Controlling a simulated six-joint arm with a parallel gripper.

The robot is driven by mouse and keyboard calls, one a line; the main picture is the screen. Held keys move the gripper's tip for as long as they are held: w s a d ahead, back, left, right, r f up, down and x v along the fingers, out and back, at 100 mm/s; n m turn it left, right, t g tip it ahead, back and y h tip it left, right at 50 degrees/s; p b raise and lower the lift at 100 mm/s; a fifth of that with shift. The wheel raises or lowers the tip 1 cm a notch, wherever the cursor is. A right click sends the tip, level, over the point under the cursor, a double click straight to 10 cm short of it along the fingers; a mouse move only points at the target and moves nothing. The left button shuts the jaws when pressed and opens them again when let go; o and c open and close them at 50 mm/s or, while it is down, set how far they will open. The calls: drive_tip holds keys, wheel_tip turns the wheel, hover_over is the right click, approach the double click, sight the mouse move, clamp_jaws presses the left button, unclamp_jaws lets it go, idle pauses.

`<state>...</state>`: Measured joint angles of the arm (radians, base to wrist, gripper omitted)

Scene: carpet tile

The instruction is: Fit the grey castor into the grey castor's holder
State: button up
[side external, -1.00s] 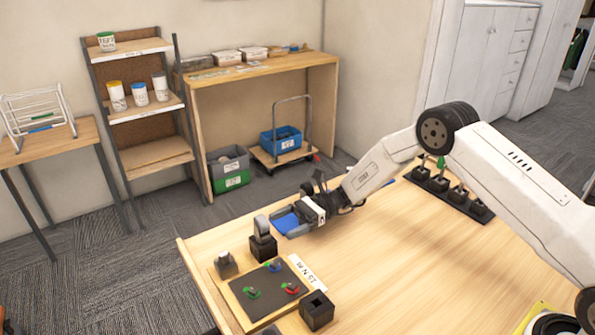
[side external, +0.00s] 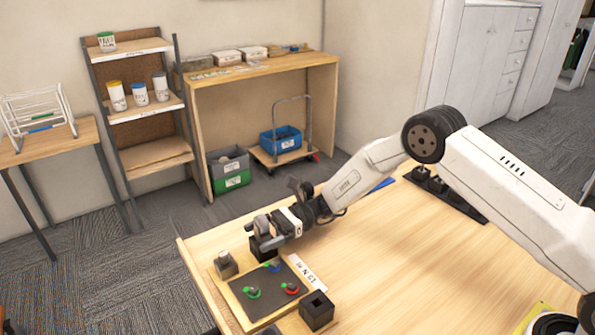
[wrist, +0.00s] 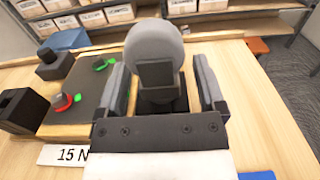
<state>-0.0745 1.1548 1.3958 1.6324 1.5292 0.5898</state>
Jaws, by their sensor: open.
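The grey castor (side external: 262,224) stands upright in a black block (side external: 263,252) near the table's far left corner. In the wrist view its round grey wheel (wrist: 153,48) and dark bracket (wrist: 156,76) show between my fingers. My gripper (side external: 268,236) is open, with one finger on each side of the castor; it also shows in the wrist view (wrist: 160,72). A visible gap remains beside the bracket. A black block with an empty square socket (side external: 316,310) stands at the board's near right corner, also at left in the wrist view (wrist: 20,110). Fingers partly hide the castor's lower part.
A wooden-edged board with a dark panel (side external: 268,288) bears red, green and blue ringed parts. A dark block with a grey top (side external: 226,265) stands at its left corner. A "15 N" label (side external: 307,272) lies beside it. The middle of the table is clear.

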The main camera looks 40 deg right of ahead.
clamp_jaws()
drive_tip(key=shift+r, duration=0.1)
idle(0.4)
drive_tip(key=shift+r, duration=0.7)
drive_tip(key=s+d+r, duration=0.2)
drive_tip(key=s+r, duration=0.3)
drive_tip(key=s, duration=0.1)
drive_tip(key=s+d+r, duration=0.2)
drive_tip(key=s+r, duration=0.4)
drive_tip(key=s, duration=0.1)
drive_tip(key=shift+s+d+r, duration=0.15)
drive_tip(key=shift+d+r, duration=0.05)
drive_tip(key=shift+d, duration=0.1)
